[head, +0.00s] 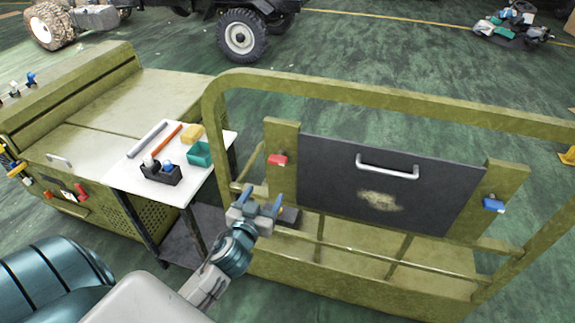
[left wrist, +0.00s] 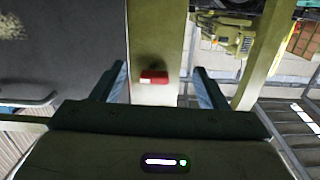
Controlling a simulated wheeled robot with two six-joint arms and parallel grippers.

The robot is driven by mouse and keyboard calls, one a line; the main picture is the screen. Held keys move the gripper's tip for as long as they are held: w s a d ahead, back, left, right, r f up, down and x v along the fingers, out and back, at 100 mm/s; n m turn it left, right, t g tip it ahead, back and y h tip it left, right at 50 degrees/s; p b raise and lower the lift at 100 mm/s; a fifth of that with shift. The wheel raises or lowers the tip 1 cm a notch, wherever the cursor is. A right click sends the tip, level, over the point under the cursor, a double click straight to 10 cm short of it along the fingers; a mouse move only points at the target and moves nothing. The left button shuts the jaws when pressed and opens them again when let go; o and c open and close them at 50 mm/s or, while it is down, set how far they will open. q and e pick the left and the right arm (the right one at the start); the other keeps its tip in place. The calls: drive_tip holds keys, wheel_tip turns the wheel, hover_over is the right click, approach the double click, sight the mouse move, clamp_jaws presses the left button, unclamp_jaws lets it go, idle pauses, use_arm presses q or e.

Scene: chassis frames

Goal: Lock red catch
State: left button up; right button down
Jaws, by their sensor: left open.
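The red catch (head: 278,160) sits on the left olive post, beside the upper left corner of a black panel (head: 345,195). In the left wrist view the red catch (left wrist: 154,77) shows ahead, between my two fingers. My left gripper (head: 260,200) is open and empty, below and a little left of the red catch in the head view, apart from it. A blue catch (head: 493,205) sits on the right post beside the panel. The panel has a pale handle (head: 387,168) and a worn, light patch. My right gripper is not in view.
An olive tube frame (head: 390,94) arches over the panel. A white side table (head: 205,180) at left holds a green bin (head: 199,154), a yellow block (head: 192,134), a black holder (head: 160,172) and rods. An olive cabinet (head: 90,110) stands behind it.

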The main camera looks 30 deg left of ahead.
use_arm(q)
drive_tip(key=t, duration=0.1)
approach(276, 163)
drive_tip(key=p+x, duration=0.2)
drive_tip(key=x, duration=0.4)
drive_tip(key=shift+w+a, duration=0.1)
drive_tip(key=shift+w, duration=0.25)
drive_tip(key=p+x, duration=0.1)
drive_tip(key=x, duration=0.2)
drive_tip(key=shift+w+a, duration=0.1)
drive_tip(key=shift+w, duration=0.2)
drive_tip(key=shift+w+a+f, duration=0.1)
drive_tip(key=shift+w, duration=0.35)
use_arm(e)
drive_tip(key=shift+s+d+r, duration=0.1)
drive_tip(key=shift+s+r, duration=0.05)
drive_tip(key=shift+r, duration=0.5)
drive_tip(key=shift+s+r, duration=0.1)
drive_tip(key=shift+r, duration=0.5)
use_arm(q)
drive_tip(key=c, duration=1)
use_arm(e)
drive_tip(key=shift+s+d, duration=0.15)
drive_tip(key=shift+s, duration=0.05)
